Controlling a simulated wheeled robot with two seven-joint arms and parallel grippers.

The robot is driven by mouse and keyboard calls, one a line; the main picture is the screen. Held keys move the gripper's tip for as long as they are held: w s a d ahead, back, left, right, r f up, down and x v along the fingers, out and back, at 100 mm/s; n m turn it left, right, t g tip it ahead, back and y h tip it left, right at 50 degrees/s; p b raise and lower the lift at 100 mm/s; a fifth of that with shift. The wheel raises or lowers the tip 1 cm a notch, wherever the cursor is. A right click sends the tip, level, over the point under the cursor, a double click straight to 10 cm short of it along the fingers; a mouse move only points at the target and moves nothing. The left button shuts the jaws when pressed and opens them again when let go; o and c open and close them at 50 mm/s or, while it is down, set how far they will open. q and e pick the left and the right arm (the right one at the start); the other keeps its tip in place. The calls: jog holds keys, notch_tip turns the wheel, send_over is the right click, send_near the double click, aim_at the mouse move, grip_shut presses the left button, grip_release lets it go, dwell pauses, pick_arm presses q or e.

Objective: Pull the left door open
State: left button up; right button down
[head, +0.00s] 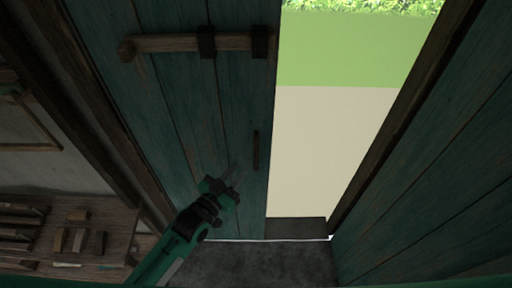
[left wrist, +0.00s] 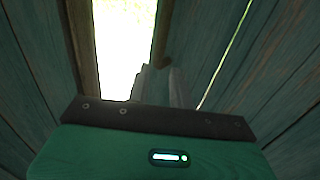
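The left door (head: 180,110) is made of dark teal planks, and a wide gap lies between its right edge and the right side of the doorway. A short dark vertical handle (head: 256,150) is fixed near that edge. My left gripper (head: 235,172) is in front of the door, below and left of the handle, and appears apart from it. In the left wrist view its grey fingers (left wrist: 163,86) point toward the bright gap, with nothing seen between them. Whether they are open or shut is unclear. My right gripper is out of view.
A wooden bar latch (head: 190,43) crosses the door's upper part. Teal planks (head: 430,200) with a brown edge stand at right. Pale ground (head: 325,140) and grass show through the gap. A wooden bench (head: 120,225) with several small blocks is at lower left.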

aim_at(255, 152)
pick_arm(q)
jog(key=p+x, duration=0.2)
jog(key=x, duration=0.8)
jog(key=shift+d+p, duration=0.15)
jog(key=shift+p, duration=0.25)
grip_shut()
